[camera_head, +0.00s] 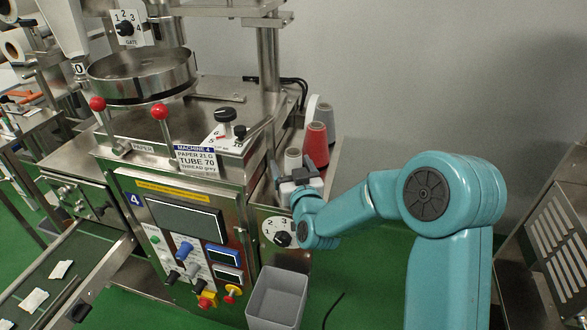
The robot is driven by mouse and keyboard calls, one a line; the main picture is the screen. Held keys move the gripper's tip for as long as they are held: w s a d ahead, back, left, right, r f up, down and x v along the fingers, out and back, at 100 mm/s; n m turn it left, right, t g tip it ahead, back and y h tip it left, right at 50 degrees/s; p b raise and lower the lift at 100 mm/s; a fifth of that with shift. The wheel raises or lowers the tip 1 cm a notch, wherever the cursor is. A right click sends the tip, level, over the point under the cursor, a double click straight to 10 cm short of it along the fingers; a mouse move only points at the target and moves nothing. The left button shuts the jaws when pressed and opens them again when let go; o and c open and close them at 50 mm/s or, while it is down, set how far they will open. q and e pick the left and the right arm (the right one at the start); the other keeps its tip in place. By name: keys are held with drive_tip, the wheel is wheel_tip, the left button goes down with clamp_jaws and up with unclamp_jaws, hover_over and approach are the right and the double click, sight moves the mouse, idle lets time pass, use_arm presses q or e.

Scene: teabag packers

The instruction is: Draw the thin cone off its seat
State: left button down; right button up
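A pale, thin cone (292,158) stands at the side of the machine, at the front of a short row of thread cones. My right gripper (292,168) reaches in from the right and is at this cone. Its grey fingers lie on either side of the cone's lower part, and the gripper hides the seat below. I cannot tell whether the fingers touch the cone or are apart from it. My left gripper is not in view.
A red cone (316,146) stands close behind the pale one, with a grey cone (325,114) further back. The packing machine's front panel (185,225) is left of my gripper. A grey open bin (277,295) stands below.

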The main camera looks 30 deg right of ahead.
drive_tip(key=c, duration=1)
drive_tip(key=shift+c, duration=0.2)
wheel_tip(320, 180, up, 20)
drive_tip(key=p, duration=0.2)
